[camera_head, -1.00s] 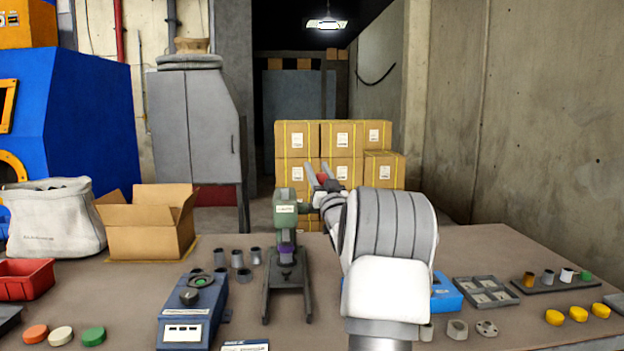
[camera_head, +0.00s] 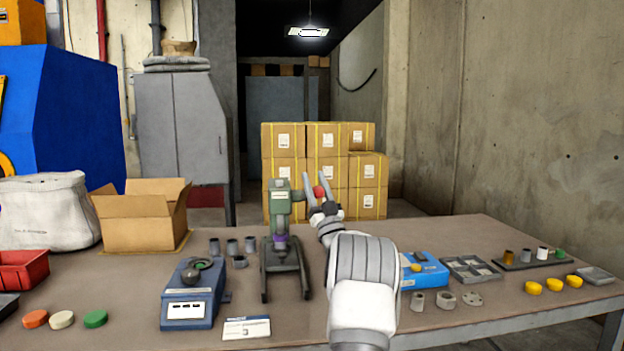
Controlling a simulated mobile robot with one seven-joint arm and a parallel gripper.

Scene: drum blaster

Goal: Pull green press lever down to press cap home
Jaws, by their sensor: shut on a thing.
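The green press (camera_head: 281,198) stands on a dark frame (camera_head: 283,262) near the middle of the bench in the head view. A purple piece (camera_head: 280,242) sits below its head; whether it is seated cannot be told. The lever's red knob (camera_head: 319,191) is just right of the press head. My gripper (camera_head: 314,175) is shut on the knob, its two fingers pointing up on either side of it. The lever's arm is mostly hidden behind my gripper.
A blue device with a dial (camera_head: 193,296) stands left of the press, with several grey cups (camera_head: 232,246) between. Coloured caps (camera_head: 62,319) lie at front left. A blue block (camera_head: 423,270) and a grey tray (camera_head: 468,268) stand right of my arm. Bare bench lies behind them.

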